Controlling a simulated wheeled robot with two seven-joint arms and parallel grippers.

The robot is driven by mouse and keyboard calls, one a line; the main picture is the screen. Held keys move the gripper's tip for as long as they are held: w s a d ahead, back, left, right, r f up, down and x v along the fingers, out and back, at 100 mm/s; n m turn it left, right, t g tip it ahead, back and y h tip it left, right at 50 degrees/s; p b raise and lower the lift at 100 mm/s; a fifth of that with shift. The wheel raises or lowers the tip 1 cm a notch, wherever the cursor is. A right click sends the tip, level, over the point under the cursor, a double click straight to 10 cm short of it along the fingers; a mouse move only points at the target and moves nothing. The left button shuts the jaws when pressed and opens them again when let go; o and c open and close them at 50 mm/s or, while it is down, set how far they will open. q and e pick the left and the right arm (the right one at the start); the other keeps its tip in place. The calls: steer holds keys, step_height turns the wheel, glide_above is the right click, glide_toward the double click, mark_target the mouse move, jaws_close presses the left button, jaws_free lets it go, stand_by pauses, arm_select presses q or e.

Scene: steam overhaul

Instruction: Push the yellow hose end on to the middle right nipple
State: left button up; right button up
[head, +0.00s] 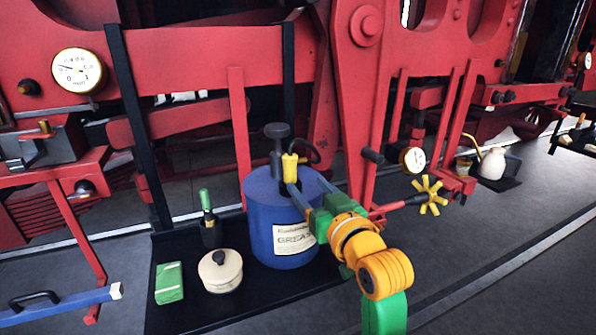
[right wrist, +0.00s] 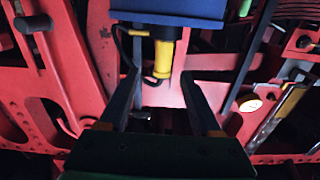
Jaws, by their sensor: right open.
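The yellow hose end (head: 290,167) stands upright at the top of the blue grease drum (head: 262,215), beside the pump's dark grey head. A thin black hose (head: 318,150) curves near it. In the right wrist view the yellow hose end (right wrist: 163,58) shows beyond the fingertips, roughly between them, not gripped. My right gripper (head: 306,183) is open and empty, reaching over the drum's near right side; its two fingers also show in the right wrist view (right wrist: 160,80). I cannot tell which part of the red frame is the middle right nipple. My left gripper is not in view.
A black mat (head: 215,312) carries the drum, a dark bottle (head: 209,225), a cream lidded tin (head: 220,271) and a green box (head: 169,283). A yellow handwheel (head: 428,195) and gauge (head: 412,160) stand right of my arm. Red frame bars rise behind. Floor is clear at lower right.

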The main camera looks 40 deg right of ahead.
mark_target(293, 170)
steer(key=w, duration=0.1)
steer(key=w+b, duration=0.1)
steer(key=w, duration=0.1)
steer(key=shift+w+r, duration=0.3)
steer(key=shift+r, duration=0.1)
steer(key=p+x, duration=0.1)
steer(key=x, duration=0.2)
steer(key=shift+w+d+f, duration=0.1)
steer(key=shift+w+d, duration=0.15)
steer(key=shift+w, duration=0.1)
steer(key=shift+s+a, duration=0.1)
steer(key=shift+s, duration=0.05)
jaws_close()
arm_select(q)
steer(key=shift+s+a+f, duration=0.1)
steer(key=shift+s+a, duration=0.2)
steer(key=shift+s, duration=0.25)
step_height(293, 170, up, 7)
steer(key=p, duration=0.6)
steer(key=shift+p, duration=0.35)
arm_select(e)
step_height(293, 170, up, 6)
